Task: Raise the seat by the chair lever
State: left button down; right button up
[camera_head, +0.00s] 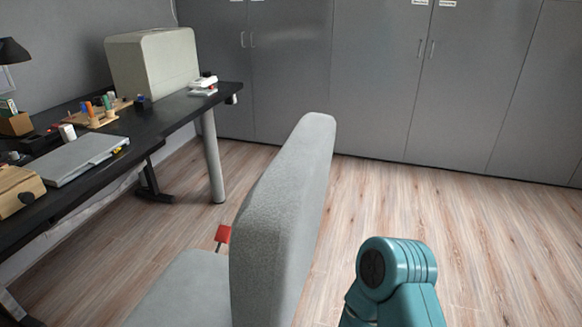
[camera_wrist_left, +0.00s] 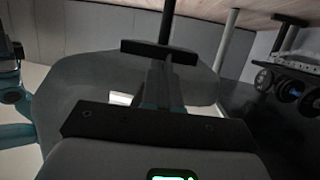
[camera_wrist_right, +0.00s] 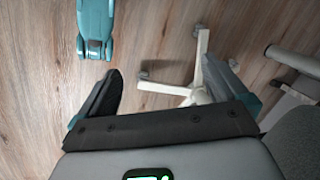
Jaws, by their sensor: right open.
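The grey chair shows in the head view, with its tall backrest (camera_head: 290,215) near the middle and part of its seat (camera_head: 190,290) at the lower left. A red paddle (camera_head: 222,234), which looks like the lever's end, stands just beyond the seat's far edge. My right gripper (camera_wrist_right: 165,88) is open and empty in the right wrist view. Beyond its fingers is the chair's pale star base (camera_wrist_right: 198,88) on the floor; the lever does not show there. My left gripper (camera_wrist_left: 160,85) appears shut, its fingers together; nothing is clearly held. Neither gripper shows in the head view.
A dark desk (camera_head: 170,112) with a grey laptop (camera_head: 75,160), a pen stand and a pale box (camera_head: 152,62) stands at the left. Its round leg (camera_head: 212,160) is beyond the chair. Grey cupboards (camera_head: 400,80) line the back. Wooden floor (camera_head: 490,240) is clear at the right.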

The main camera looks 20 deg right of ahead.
pick_arm(q)
jog(key=shift+r+p, duration=1.65)
jog(key=shift+r, duration=0.75)
notch_tip(320, 180, down, 4)
jog(key=b, duration=0.4)
jog(key=shift+f, duration=0.25)
jog(key=s+a, duration=0.6)
jog(key=a, duration=0.1)
jog(key=shift+s+a+b, duration=0.2)
jog(key=shift+a+b, duration=0.15)
jog(key=shift+b, duration=0.05)
dwell(0.6)
